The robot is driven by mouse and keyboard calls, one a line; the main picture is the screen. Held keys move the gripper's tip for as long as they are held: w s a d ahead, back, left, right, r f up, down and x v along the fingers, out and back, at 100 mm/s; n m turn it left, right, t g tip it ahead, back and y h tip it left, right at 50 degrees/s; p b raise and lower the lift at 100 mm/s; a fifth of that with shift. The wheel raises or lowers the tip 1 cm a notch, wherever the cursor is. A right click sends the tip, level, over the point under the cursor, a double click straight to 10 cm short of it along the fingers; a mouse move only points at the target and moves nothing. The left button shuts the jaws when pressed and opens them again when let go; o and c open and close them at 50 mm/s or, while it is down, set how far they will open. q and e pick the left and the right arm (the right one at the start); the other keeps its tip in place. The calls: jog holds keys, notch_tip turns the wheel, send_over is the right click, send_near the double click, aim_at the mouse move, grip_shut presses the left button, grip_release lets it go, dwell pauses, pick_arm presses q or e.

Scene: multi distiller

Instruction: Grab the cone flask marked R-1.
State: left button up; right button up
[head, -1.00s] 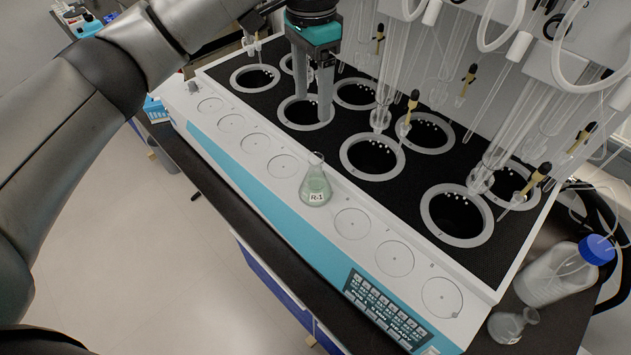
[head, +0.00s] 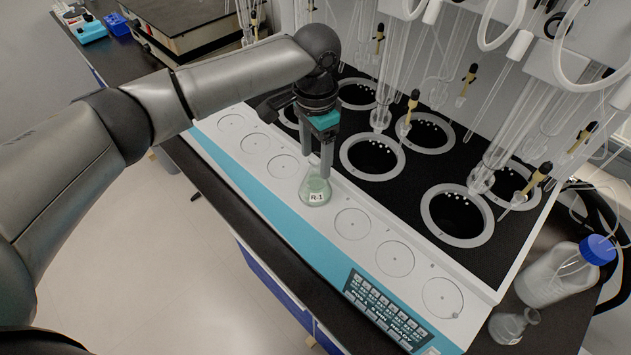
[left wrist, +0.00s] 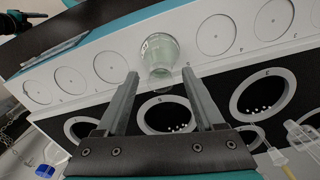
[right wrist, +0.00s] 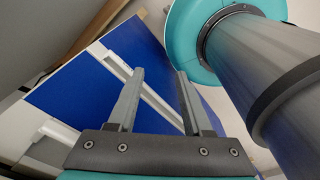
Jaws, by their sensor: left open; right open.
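The cone flask marked R-1 (head: 316,194) stands upright on the white front ledge of the distiller, in the row of marked circles. It is clear glass with pale green content. My left gripper (head: 320,174) is open right at the flask in the head view, its fingers hiding part of the neck. In the left wrist view the flask (left wrist: 159,55) lies beyond the open fingertips (left wrist: 160,75), between their lines, with no contact visible. My right gripper (right wrist: 158,75) is open and empty, facing a blue panel; it is not in the head view.
The distiller's black top (head: 400,190) has several ringed wells, with glass tubes hanging above. A control panel (head: 385,310) is at the front right. A blue-capped bottle (head: 555,275) and another flask (head: 508,327) stand at the right. The ledge right of flask R-1 is clear.

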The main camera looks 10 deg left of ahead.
pick_arm(q)
jog(key=shift+f, duration=0.8)
jog(key=shift+c, duration=0.4)
grip_shut()
jog(key=shift+r, duration=0.1)
